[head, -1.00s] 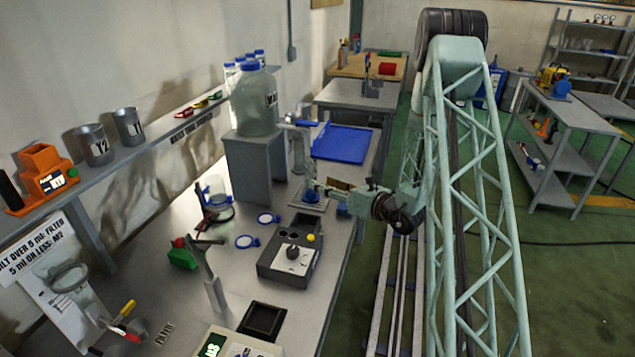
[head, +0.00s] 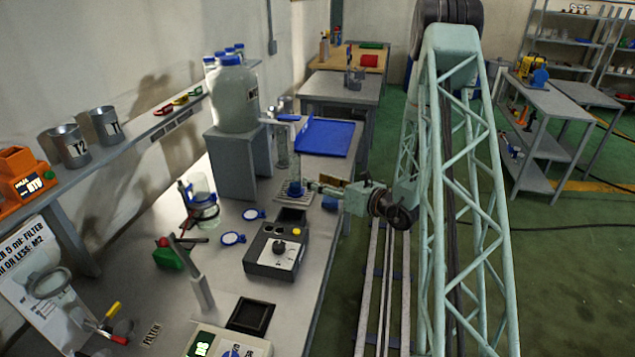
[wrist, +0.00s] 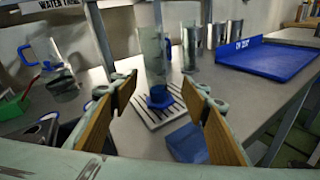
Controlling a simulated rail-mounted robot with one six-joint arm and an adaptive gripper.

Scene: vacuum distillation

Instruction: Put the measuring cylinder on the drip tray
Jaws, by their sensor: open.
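The measuring cylinder (wrist: 153,55) is clear with a blue base. In the wrist view it stands upright on the pale slotted drip tray (wrist: 144,117), its base resting on the slats. In the head view the drip tray (head: 284,196) sits near the right edge of the bench, with the cylinder's blue base (head: 295,187) on it. My gripper (wrist: 161,83) is open, its two brown-padded fingers spread left and right of the cylinder in the picture. Nothing is held. In the head view my gripper (head: 315,186) is just right of the tray, its fingers small and partly unclear.
A blue block (wrist: 187,143) lies beside the tray, close to my right finger. A blue tray (head: 322,138) and metal vessels stand behind. A large bottle (head: 237,98) on a grey stand is left. A control box (head: 277,252) sits in front.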

